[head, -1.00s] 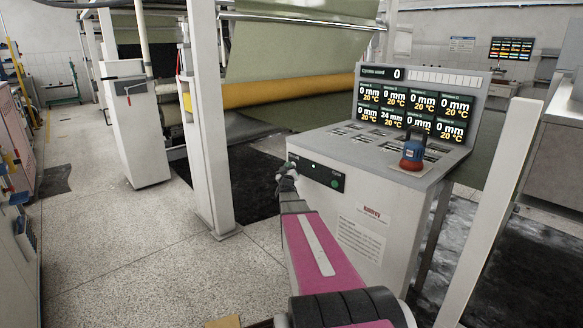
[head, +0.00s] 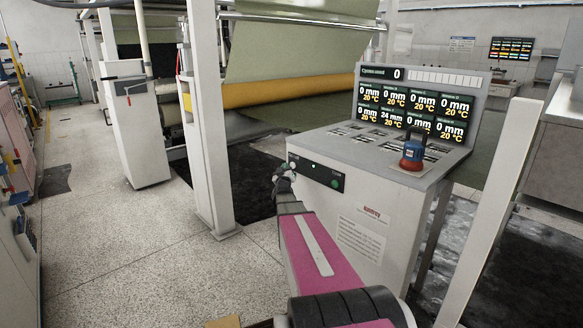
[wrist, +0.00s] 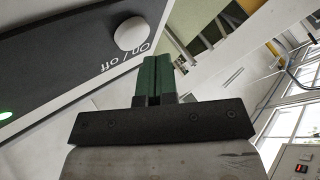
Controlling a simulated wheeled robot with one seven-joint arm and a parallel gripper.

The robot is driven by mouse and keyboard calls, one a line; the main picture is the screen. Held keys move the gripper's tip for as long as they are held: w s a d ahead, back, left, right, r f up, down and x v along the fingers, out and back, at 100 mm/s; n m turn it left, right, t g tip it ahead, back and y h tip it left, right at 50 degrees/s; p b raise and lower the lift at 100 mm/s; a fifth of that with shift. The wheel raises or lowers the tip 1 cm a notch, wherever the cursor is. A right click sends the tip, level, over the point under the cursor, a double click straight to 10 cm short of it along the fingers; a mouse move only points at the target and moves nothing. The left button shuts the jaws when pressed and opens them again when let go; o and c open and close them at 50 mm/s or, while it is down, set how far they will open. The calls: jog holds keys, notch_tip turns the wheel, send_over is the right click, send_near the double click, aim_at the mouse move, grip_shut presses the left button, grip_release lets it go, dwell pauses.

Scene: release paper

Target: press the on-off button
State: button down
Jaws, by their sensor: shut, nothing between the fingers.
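The on-off button is a round white knob (wrist: 130,34) on a dark panel (wrist: 75,50) in the wrist view, with "On / off" printed beside it, upside down. My gripper (wrist: 154,62) is shut and empty, its green fingers side by side. Its tips lie below and right of the knob in that view and look apart from it. In the head view my gripper (head: 282,176) is at the left end of the dark strip (head: 324,175) on the console's front. The button cannot be made out clearly there.
The grey console (head: 385,205) carries a screen (head: 412,108) and a blue and red device (head: 412,150) on its top. A green button (head: 336,184) sits at the strip's right. A white post (head: 208,120) stands to the left. Speckled floor is open farther left.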

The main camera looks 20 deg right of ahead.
jog(key=shift+s+a, duration=0.3)
jog(key=shift+a, duration=0.45)
jog(key=shift+s+a, duration=0.25)
jog(key=shift+a, duration=0.55)
jog(key=shift+s+a, duration=0.3)
jog(key=shift+a, duration=0.45)
jog(key=shift+a, duration=0.1)
